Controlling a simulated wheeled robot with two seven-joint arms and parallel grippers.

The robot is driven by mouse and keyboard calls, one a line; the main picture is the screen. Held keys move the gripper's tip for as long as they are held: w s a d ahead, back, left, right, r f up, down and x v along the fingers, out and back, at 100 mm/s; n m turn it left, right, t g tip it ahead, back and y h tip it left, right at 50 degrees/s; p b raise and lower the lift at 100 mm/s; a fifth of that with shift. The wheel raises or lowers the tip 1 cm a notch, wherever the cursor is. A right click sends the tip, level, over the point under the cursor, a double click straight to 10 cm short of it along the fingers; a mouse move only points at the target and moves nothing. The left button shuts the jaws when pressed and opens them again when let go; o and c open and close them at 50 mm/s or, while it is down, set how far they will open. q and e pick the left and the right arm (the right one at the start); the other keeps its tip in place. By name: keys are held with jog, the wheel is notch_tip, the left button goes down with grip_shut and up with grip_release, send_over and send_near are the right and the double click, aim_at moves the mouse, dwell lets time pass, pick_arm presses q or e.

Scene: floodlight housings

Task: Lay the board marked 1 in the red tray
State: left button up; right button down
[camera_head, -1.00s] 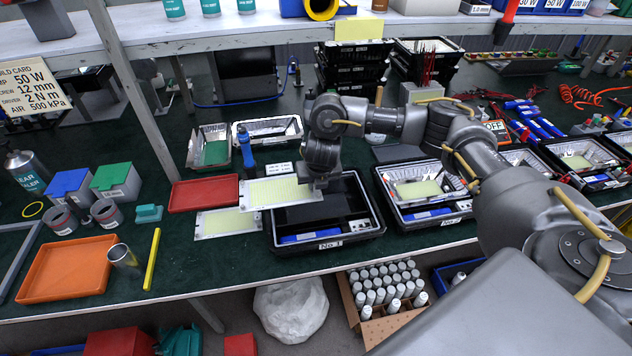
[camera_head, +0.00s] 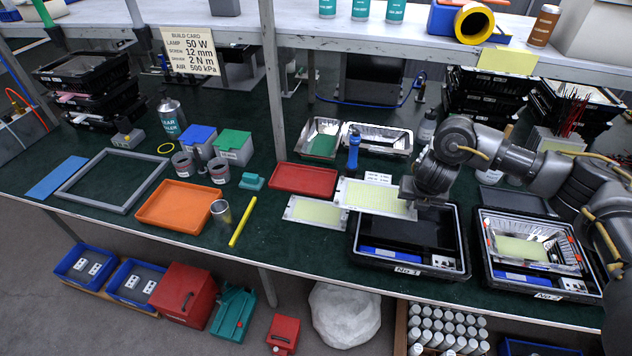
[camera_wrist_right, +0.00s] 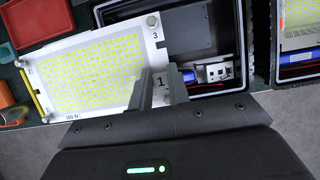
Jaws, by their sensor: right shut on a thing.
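My right gripper (camera_head: 408,190) is shut on the right end of a white board with a yellow LED grid (camera_head: 375,197). This board fills the left of the right wrist view (camera_wrist_right: 95,75). There a "1" shows between the fingers (camera_wrist_right: 160,82) and a "3" near its upper right corner. The board hangs over the left rim of the case No 1 (camera_head: 462,240) and covers the right end of a second, similar board (camera_head: 315,212) on the bench. The empty red tray (camera_head: 303,180) lies just left of the held board. My left gripper is out of view.
A blue-capped bottle (camera_head: 352,155) stands behind the held board, near two metal housings (camera_head: 380,138). An orange tray (camera_head: 180,206), a metal cup (camera_head: 222,216) and a yellow stick (camera_head: 243,221) lie to the left. The case No 2 (camera_head: 590,280) stands at right.

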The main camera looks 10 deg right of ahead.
aim_at(398, 214)
jog(key=shift+a, duration=0.1)
jog(key=shift+s+a+m+h+b, duration=0.1)
jog(key=shift+a+m+h+b, duration=0.2)
jog(key=shift+a+m, duration=0.35)
jog(key=a+m, duration=0.1)
jog(key=m, duration=0.1)
jog(key=s+a+m+g+h+b, duration=0.1)
jog(key=a+m, duration=0.1)
jog(key=m, duration=0.1)
jog(key=s+a+m+g+h+b, duration=0.1)
jog(key=m, duration=0.1)
jog(key=shift+a+r, duration=0.1)
jog(key=shift+a, duration=0.15)
jog(key=m, duration=0.2)
jog(key=s+a+m+g+b, duration=0.1)
jog(key=m, duration=0.1)
jog(key=s+a+m+g, duration=0.1)
jog(key=m, duration=0.1)
jog(key=shift+r+m+h+b, duration=0.25)
jog(key=shift+r+h+b, duration=0.05)
jog(key=shift+r, duration=0.1)
jog(key=s+a+r+m+g+y+b, duration=0.1)
jog(key=s+r+m+g+y+b, duration=0.2)
jog(key=m, duration=1.4)
jog(key=s+r+g+y, duration=0.1)
jog(key=s+r, duration=0.1)
jog(key=s, duration=0.1)
jog(key=shift+s+a+r+g+y, duration=0.15)
jog(key=shift+a+r+g+y, duration=0.15)
jog(key=shift+a+g, duration=0.1)
